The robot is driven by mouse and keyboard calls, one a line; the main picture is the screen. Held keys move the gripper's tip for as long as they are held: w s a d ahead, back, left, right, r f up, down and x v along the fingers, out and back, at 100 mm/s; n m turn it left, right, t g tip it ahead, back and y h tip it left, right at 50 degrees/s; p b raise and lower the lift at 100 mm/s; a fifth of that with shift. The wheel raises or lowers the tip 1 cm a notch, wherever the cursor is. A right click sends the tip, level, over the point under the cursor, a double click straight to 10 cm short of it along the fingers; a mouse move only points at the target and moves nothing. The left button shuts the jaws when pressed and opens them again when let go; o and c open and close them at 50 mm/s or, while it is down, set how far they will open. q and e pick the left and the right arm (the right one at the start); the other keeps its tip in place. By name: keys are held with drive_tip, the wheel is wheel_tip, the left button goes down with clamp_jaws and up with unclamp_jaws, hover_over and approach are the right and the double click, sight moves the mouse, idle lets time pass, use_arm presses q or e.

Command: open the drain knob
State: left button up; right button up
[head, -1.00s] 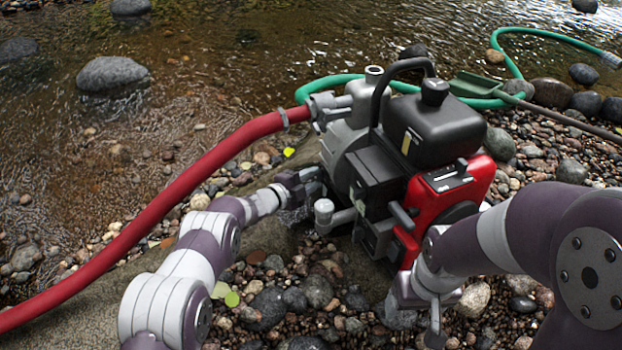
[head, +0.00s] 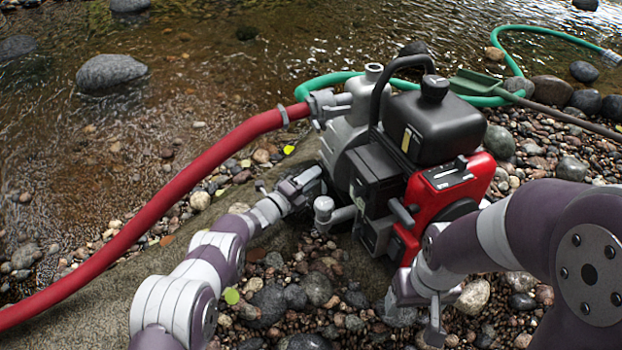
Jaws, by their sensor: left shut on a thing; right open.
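The pump (head: 347,150) is a grey housing joined to a black and red engine (head: 440,195), standing on the stones. My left gripper (head: 312,182) is at the low left side of the pump housing, shut on a small part there. That part is the drain knob by its place, but the jaws hide it, so I cannot see how far it is turned. My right gripper (head: 437,325) is open and empty, low in front of the red engine cover.
A red hose (head: 170,207) runs from the pump to the lower left. A green hose (head: 325,86) passes behind the pump. A grey pipe with a round cap (head: 324,207) sticks out beside my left gripper. Wet stones and creek water surround the pump.

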use_arm(q)
drive_tip(key=shift+f, duration=0.1)
idle(0.3)
drive_tip(key=o, duration=1)
drive_tip(key=shift+o, duration=0.2)
drive_tip(key=p+v, duration=0.2)
drive_tip(key=r+p+v, duration=0.1)
drive_tip(key=p+v, duration=0.2)
drive_tip(key=shift+s+a+r+p, duration=0.1)
drive_tip(key=shift+s+a+p, duration=0.05)
drive_tip(key=shift+a+p, duration=0.15)
drive_tip(key=p+v, duration=0.1)
drive_tip(key=v, duration=0.1)
drive_tip(key=p+v, duration=0.1)
drive_tip(key=v, duration=0.1)
drive_tip(key=f+p+v, duration=0.1)
drive_tip(key=v, duration=0.1)
drive_tip(key=shift+s+a+f, duration=0.1)
drive_tip(key=shift+s+a, duration=0.05)
drive_tip(key=shift+s, duration=0.1)
drive_tip(key=shift+s+a+f, duration=0.15)
drive_tip(key=shift+s+f, duration=0.05)
